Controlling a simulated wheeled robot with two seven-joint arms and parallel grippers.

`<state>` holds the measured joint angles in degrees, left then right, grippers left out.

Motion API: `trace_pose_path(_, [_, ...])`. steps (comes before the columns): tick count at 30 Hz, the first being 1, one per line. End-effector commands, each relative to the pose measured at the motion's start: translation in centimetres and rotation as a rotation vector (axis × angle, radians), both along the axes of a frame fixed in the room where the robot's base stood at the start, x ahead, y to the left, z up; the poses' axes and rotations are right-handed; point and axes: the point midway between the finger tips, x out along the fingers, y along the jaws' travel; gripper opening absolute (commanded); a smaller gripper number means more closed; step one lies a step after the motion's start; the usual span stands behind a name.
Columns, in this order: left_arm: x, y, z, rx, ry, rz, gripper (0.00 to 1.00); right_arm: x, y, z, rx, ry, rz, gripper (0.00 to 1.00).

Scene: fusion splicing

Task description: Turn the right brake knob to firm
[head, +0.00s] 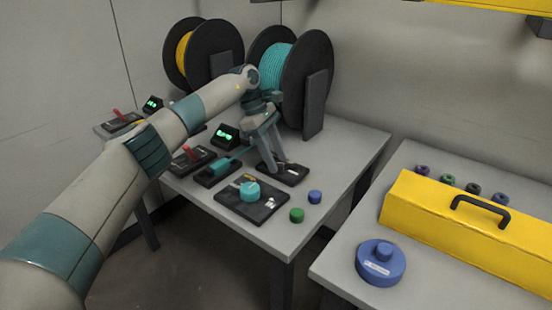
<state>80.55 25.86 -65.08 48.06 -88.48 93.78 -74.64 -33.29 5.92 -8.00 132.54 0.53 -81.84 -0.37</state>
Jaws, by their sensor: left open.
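My left arm reaches in from the left, and its gripper (272,163) points down at a dark flat plate (295,177) in front of the teal spool. The gripper is open, with no object visible between its fingers. I cannot tell whether the tips touch the plate. Two dark units with red levers (187,153) (121,114) stand on the table's left side. Another dark base (267,212) carries a round teal knob (250,190). I cannot tell which part is the right brake knob, and no setting can be read. My right gripper is not in view.
Two black spools, one yellow (181,53) and one teal (275,66), stand at the back. Small green displays (225,135) (153,103) are lit. A green cap (297,214) and blue cap (315,197) lie near the front. A yellow toolbox (430,210) and blue disc (381,263) occupy the right table.

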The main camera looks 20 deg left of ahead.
Motion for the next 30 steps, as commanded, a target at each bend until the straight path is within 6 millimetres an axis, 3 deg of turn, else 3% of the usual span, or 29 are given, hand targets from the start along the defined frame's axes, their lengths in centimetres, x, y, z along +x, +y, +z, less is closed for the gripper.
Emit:
trace_pose_path(8, [0.2, 1.3, 3.3, 0.000, -0.002, 0.002, 0.44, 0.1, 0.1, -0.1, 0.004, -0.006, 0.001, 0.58])
trace_pose_path(24, [0.6, 5.3, 13.1, 0.000, -0.002, 0.003, 0.44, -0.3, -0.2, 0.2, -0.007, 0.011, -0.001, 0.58])
trace_pose_path(30, [0.7, 6.2, 15.1, 0.000, -0.001, 0.000, 0.44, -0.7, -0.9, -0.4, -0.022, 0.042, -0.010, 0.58])
